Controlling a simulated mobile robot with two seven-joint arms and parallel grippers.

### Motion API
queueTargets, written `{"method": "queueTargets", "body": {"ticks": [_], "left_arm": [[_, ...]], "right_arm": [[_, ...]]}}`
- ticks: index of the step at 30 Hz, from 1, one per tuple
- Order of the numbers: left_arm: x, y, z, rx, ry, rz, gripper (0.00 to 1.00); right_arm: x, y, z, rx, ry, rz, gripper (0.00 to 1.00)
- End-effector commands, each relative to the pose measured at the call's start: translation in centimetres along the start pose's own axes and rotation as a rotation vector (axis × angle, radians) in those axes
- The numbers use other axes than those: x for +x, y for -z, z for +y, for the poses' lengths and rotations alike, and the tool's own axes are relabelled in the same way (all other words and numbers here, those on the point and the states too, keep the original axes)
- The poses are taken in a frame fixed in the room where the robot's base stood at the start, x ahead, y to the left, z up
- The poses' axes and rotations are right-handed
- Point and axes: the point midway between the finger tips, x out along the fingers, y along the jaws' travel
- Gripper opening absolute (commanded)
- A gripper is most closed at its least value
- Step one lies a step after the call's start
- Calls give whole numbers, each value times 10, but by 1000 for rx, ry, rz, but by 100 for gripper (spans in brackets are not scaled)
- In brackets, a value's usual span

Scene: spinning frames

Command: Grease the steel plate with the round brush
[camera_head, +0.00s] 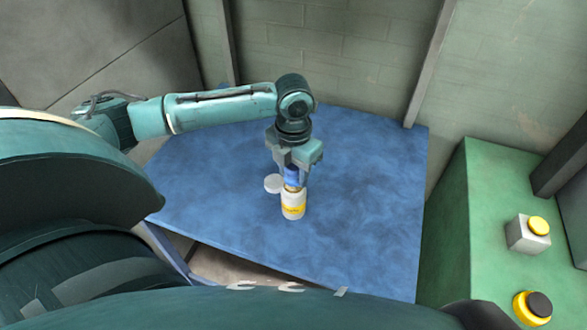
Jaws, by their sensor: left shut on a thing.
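My left gripper (294,172) points down over the blue table and is shut on a small blue thing (292,177), probably the handle of the round brush. The blue thing stands right above a white jar with a yellow label (293,207). Its lower end is at the jar's mouth; I cannot tell how far inside it is. The bristles are not visible. A flat pale grey disc (272,184) lies just left of the jar; it looks like a lid. I see no steel plate that I can make out. My right gripper is not in view.
A green cabinet (480,230) stands to the right with a yellow button box (528,235) and a yellow and black knob (534,307). A pale block wall (330,55) with posts rises behind the table.

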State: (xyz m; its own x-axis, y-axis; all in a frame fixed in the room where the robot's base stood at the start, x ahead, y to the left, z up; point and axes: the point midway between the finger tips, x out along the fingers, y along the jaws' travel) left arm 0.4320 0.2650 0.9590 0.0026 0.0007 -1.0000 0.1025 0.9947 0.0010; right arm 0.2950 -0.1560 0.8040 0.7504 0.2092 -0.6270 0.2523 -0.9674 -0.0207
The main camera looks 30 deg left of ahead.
Motion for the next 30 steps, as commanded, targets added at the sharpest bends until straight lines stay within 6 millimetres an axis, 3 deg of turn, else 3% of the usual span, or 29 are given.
{"method": "queueTargets", "body": {"ticks": [24,30], "left_arm": [[-63,0,0,0,0,-1,22],[-69,0,0,0,0,2,22]], "right_arm": [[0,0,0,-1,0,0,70],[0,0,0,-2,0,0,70]]}}
